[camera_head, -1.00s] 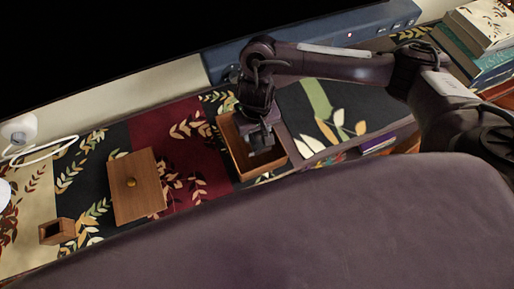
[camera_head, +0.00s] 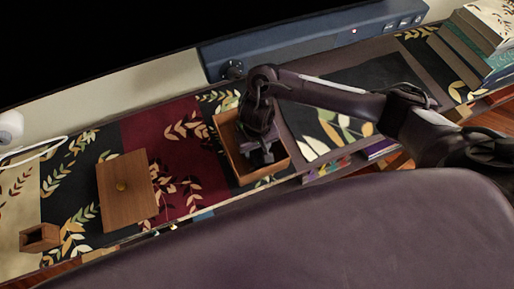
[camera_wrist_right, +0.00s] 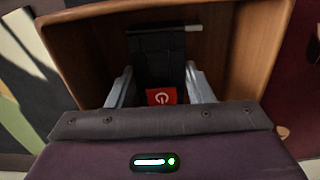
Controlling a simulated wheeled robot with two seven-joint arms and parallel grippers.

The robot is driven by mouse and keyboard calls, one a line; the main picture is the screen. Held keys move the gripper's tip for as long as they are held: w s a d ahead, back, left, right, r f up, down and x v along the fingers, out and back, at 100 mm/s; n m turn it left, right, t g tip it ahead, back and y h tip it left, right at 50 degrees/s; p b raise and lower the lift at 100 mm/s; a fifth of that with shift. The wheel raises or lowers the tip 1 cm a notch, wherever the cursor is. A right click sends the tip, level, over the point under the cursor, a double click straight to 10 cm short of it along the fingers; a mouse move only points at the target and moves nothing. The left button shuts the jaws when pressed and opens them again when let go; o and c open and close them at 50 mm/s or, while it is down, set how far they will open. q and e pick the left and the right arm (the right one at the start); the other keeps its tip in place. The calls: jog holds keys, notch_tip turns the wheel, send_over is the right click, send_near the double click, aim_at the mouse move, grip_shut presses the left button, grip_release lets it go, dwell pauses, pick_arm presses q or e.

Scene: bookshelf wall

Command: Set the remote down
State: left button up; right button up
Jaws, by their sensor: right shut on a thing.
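The remote (camera_wrist_right: 158,55) is a dark, nearly black bar with a red end bearing a white power symbol. In the right wrist view it lies between the two fingers of my right gripper (camera_wrist_right: 160,84), which is shut on it. An open wooden box (camera_head: 225,140) surrounds the gripper; its walls also show in the right wrist view (camera_wrist_right: 255,45). In the head view my right gripper (camera_head: 262,154) is inside the box opening and mostly hides the remote. Whether the remote touches the box floor cannot be told. My left gripper is not in view.
A wooden lid-like panel with a round knob (camera_head: 127,192) and a small wooden holder (camera_head: 39,238) lie left of the box on the leaf-patterned shelf. A blue-grey bar (camera_head: 310,42) runs behind. Books (camera_head: 475,45) are stacked at the right.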

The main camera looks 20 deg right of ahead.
jog(key=shift+f, duration=0.1)
jog(key=o, duration=1.1)
notch_tip(320, 180, up, 12)
jog(key=p, duration=0.7)
jog(key=shift+s, duration=0.15)
